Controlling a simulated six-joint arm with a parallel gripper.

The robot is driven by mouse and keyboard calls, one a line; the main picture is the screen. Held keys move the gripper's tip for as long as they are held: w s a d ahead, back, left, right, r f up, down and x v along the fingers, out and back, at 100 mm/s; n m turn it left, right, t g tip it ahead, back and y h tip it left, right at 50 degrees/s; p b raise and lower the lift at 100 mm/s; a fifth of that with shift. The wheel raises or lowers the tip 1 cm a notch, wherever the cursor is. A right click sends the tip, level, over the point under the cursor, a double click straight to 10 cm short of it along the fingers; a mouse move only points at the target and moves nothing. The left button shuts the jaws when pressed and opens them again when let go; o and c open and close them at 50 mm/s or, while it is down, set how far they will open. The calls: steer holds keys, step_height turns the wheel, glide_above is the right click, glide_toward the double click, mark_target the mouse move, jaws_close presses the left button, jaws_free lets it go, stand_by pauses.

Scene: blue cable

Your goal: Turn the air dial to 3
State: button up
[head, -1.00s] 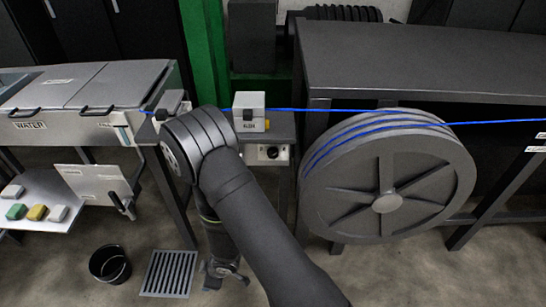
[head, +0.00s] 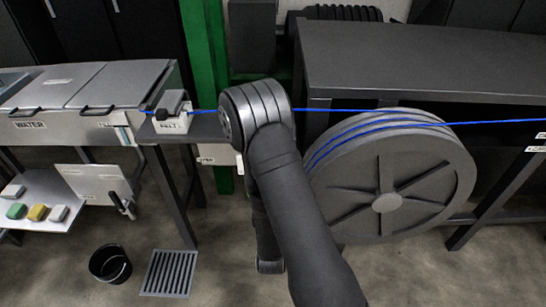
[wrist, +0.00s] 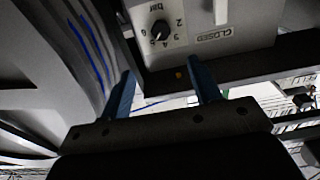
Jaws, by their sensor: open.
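The air dial (wrist: 160,29) is a round black knob with a pale pointer mark. It sits on a light grey panel marked "bar" with numbers around it, at the top of the wrist view. The pointer's exact setting is too small to tell. My gripper (wrist: 163,92) is open, its two blue fingers apart and nothing between them. The fingertips are below the dial in the wrist view and apart from it. In the head view my arm hides the dial and my gripper.
A label reading "CLOSED" (wrist: 214,36) is right of the dial. The large cable wheel (head: 425,185) with blue cable (head: 375,127) stands right of my arm in the head view. The felt box (head: 172,126) is on the left. A bucket (head: 110,264) stands on the floor.

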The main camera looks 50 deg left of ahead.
steer(key=x, duration=1.6)
steer(key=shift+w+a, duration=0.2)
steer(key=shift+a, duration=0.1)
steer(key=c, duration=1)
